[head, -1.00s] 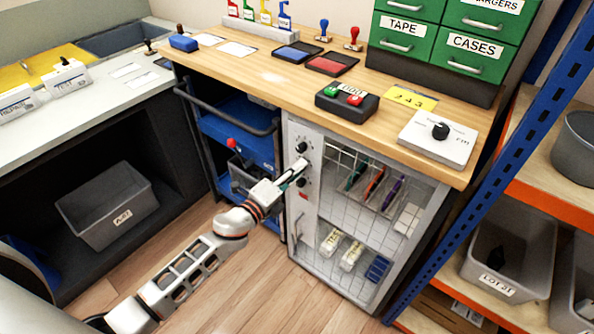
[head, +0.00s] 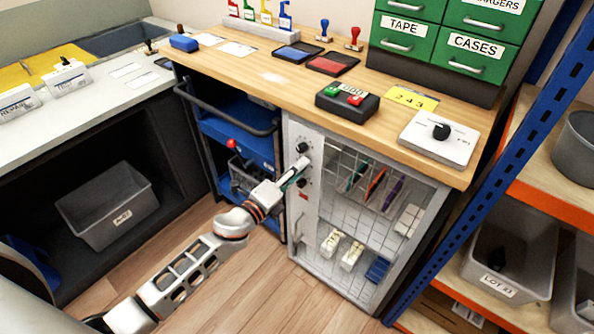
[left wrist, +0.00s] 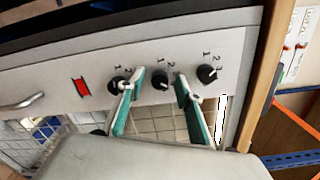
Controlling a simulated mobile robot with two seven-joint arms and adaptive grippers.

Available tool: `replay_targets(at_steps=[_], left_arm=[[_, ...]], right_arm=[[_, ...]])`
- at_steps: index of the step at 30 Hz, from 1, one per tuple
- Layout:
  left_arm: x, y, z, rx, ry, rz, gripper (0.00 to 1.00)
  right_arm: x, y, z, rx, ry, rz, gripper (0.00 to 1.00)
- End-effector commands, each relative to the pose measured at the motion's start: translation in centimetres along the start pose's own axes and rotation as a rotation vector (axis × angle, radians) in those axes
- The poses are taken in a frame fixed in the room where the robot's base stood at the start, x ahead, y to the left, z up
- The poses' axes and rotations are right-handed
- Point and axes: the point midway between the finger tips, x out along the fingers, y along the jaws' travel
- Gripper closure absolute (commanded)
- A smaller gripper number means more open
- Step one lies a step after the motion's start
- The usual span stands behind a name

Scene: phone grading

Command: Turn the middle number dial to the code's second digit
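A grey cabinet has a column of three black dials on its left panel. In the left wrist view the panel appears sideways, with the middle dial (left wrist: 160,82) between the other two, the left one (left wrist: 118,84) and the right one (left wrist: 208,73). My left gripper (left wrist: 160,80) is open, its teal fingers on either side of the middle dial; contact cannot be told. The left finger partly covers the left dial. In the head view my left gripper (head: 297,173) hides the middle dial. A yellow card (head: 412,98) on the worktop reads 2 4 3. My right gripper is out of view.
A red mark (left wrist: 81,87) and a door handle (left wrist: 22,104) sit on the panel beside the dials. The wire-grid door (head: 340,215) is closed. A blue trolley (head: 232,135) stands left of the cabinet and a blue shelf post (head: 500,150) to its right.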

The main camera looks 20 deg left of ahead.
Motion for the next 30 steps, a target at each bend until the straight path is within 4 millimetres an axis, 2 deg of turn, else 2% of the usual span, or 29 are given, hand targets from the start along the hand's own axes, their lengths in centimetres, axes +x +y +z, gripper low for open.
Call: replay_targets(at_steps=[8,11,21,24,30], left_arm=[[-0.8,0.1,0.0,0.000,0.000,0.001,0.65],[-2.2,0.1,0.0,0.000,0.000,0.002,0.65],[-8.8,0.1,-0.1,-0.002,0.000,0.002,0.65],[-10.2,0.1,-0.1,-0.002,0.000,0.002,0.65],[-11.8,0.0,0.0,-0.001,0.000,0.000,0.65]], right_arm=[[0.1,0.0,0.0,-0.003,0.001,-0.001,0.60],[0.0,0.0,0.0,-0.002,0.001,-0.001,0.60],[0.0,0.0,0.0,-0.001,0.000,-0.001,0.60],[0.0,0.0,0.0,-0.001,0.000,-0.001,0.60],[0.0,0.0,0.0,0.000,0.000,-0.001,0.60]])
